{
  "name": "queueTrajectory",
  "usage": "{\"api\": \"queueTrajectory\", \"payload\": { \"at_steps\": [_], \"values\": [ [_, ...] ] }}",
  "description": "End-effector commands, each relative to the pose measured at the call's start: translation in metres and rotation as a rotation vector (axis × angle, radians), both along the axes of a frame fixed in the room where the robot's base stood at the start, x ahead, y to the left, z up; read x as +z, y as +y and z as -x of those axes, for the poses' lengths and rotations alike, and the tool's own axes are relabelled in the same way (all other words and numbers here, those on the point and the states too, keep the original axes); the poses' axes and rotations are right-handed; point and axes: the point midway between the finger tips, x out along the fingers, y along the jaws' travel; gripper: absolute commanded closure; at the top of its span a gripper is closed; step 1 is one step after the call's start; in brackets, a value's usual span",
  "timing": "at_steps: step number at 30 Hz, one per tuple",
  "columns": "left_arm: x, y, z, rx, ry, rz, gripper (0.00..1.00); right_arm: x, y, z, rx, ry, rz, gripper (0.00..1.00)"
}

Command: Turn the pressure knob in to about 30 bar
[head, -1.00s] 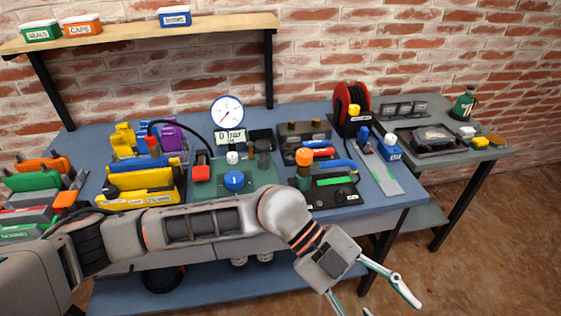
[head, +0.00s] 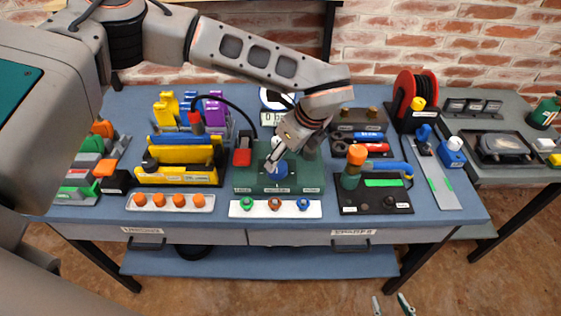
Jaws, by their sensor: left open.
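The blue pressure knob (head: 281,171) sits on the green panel (head: 309,180) in the middle of the bench. My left gripper (head: 274,163) reaches down over the knob from above. It is open, with its fingertips at the knob's upper left; I cannot tell whether they touch it. The round gauge (head: 266,97) behind is partly covered by my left arm, and its needle is hidden. The display (head: 268,118) below it is also partly covered; a 0 shows. My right gripper (head: 391,305) is low at the bottom edge, in front of the bench, its two fingertips apart and empty.
A red push block (head: 242,156) stands left of the knob. A white strip with coloured rings (head: 262,209) lies in front of the panel. An orange-topped green post (head: 353,168) stands to the right. A yellow rack (head: 180,172) is to the left.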

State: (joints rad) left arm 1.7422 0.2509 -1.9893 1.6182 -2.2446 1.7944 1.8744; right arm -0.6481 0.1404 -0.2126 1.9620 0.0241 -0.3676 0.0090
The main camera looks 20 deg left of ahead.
Motion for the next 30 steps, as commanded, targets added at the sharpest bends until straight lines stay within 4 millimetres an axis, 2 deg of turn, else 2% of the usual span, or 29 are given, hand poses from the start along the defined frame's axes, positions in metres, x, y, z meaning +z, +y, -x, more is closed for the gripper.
{"api": "queueTrajectory", "payload": {
  "at_steps": [6, 10, 15, 23, 27, 30],
  "values": [
    [-0.032, 0.012, -0.005, 0.000, 0.004, 0.001, 0.44, 0.006, 0.000, 0.001, 0.000, 0.002, 0.001, 0.60],
    [-0.047, 0.017, -0.009, -0.001, 0.002, 0.001, 0.44, 0.008, 0.000, 0.001, 0.000, 0.002, 0.001, 0.60],
    [-0.056, 0.019, -0.011, -0.003, 0.002, 0.002, 0.44, 0.009, 0.000, 0.001, 0.000, 0.002, 0.001, 0.60],
    [-0.057, 0.020, -0.011, -0.003, 0.002, 0.003, 0.44, 0.009, 0.000, 0.001, -0.001, 0.001, 0.000, 0.60],
    [-0.057, 0.020, -0.011, -0.003, 0.002, 0.003, 0.80, 0.009, 0.000, 0.001, -0.001, 0.001, 0.000, 0.60],
    [-0.057, 0.020, -0.011, -0.003, 0.002, 0.003, 0.82, 0.009, 0.000, 0.000, -0.001, 0.001, 0.000, 0.60]
  ]
}}
